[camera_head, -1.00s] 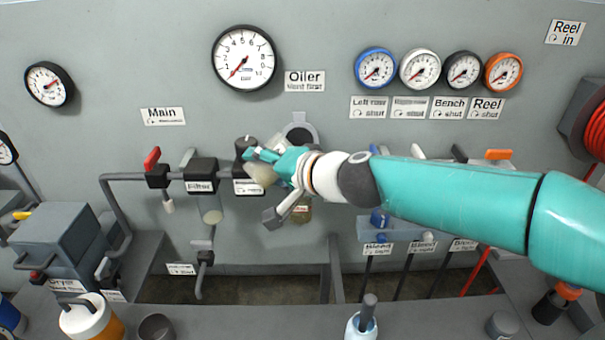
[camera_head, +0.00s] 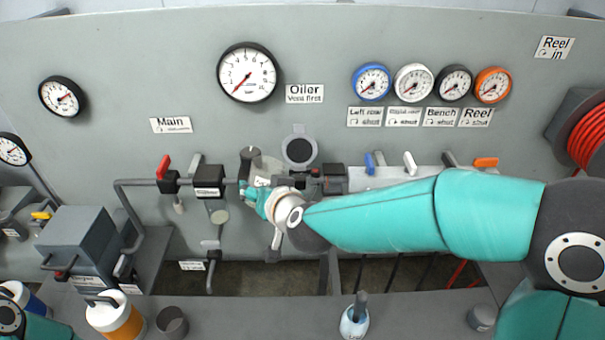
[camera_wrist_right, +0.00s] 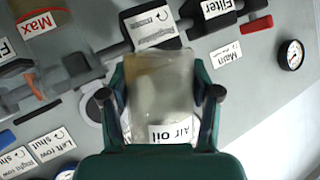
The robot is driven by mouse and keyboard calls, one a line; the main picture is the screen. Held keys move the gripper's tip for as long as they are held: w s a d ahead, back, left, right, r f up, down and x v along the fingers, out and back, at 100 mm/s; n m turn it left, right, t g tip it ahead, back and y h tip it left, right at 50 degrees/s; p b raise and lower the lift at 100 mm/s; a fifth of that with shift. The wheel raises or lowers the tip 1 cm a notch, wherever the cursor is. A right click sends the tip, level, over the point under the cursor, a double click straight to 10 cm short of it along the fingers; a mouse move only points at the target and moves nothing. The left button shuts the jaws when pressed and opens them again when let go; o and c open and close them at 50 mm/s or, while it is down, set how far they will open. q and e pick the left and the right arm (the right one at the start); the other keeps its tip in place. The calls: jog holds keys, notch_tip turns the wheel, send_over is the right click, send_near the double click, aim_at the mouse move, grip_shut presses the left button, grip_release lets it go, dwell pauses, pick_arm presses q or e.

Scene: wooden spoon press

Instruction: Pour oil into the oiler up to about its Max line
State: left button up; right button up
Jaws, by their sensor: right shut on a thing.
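My right gripper (camera_wrist_right: 160,95) is shut on a translucent bottle (camera_wrist_right: 158,80) with a white "Air oil" label, fingers on both sides. In the wrist view a clear cup with a red "Max" mark, the oiler (camera_wrist_right: 45,35), shows at upper left, apart from the bottle. The arm hides the oiler cup in the head view. My left gripper is not in view.
A pipe with the filter (camera_head: 209,178) and a red-handled valve (camera_head: 164,168) runs left of the bottle. Blue and white levers (camera_head: 409,163) stand to the right. An orange-and-white jug (camera_head: 117,318) and a small bottle (camera_head: 355,318) stand on the front ledge.

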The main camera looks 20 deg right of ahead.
notch_tip(320, 180, down, 6)
jog(key=a+n+h, duration=0.1)
jog(key=n, duration=0.1)
jog(key=shift+s+a+t+h+b, duration=0.15)
jog(key=shift+a+t+h+b, duration=0.15)
jog(key=shift+b, duration=0.15)
jog(key=shift+f, duration=0.1)
jog(key=shift+d, duration=0.1)
